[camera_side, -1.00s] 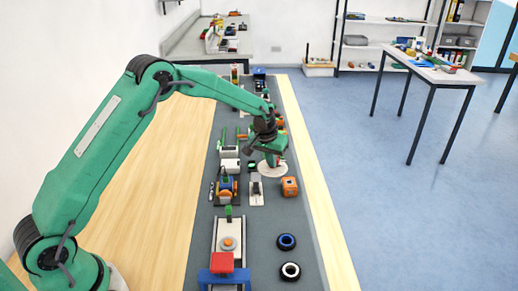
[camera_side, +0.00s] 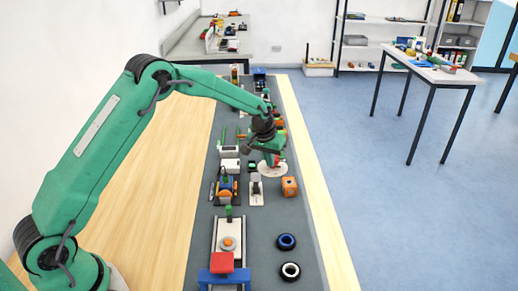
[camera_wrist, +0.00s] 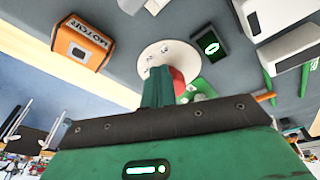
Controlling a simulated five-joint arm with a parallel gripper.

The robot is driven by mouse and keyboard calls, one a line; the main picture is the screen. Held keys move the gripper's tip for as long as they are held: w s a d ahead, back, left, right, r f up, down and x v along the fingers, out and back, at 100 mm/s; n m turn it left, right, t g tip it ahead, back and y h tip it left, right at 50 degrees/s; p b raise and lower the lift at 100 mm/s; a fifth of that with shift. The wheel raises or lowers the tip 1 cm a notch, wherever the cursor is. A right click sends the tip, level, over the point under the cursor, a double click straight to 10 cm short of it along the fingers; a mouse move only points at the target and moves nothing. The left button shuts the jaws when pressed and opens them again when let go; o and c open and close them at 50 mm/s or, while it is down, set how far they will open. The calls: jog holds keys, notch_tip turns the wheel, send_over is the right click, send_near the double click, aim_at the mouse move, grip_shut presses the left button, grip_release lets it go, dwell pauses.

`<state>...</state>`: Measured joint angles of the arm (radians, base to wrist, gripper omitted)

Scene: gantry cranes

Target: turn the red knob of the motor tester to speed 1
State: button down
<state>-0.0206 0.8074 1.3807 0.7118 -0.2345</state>
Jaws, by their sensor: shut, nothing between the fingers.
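The red knob (camera_wrist: 179,82) is partly visible in the wrist view, behind my gripper's green fingers. It sits on a round white dial (camera_wrist: 182,50), which also shows in the side view (camera_side: 266,171). My gripper (camera_wrist: 158,80) is shut and its fingertips are over the dial, right beside the knob. I cannot tell whether they touch it. In the side view my gripper (camera_side: 274,160) is low over the dial. The knob's pointer and the speed marks are hidden or too small to read. An orange box marked MOTOR (camera_wrist: 82,43) stands beside the dial.
A small dark display with a green ring (camera_wrist: 209,42) lies beside the dial. The orange box (camera_side: 289,187) is close on the near right in the side view. A blue ring (camera_side: 286,242) and a black ring (camera_side: 290,271) lie nearer on the grey mat (camera_side: 262,225).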

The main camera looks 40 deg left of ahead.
jog(key=shift+a, duration=0.45)
jog(key=shift+s+d, duration=0.15)
jog(key=shift+s, duration=0.35)
jog(key=shift+r, duration=0.1)
jog(key=v, duration=0.3)
jog(key=w+v, duration=0.1)
jog(key=v, duration=0.1)
jog(key=shift+w+r, duration=0.1)
jog(key=shift+r, duration=0.4)
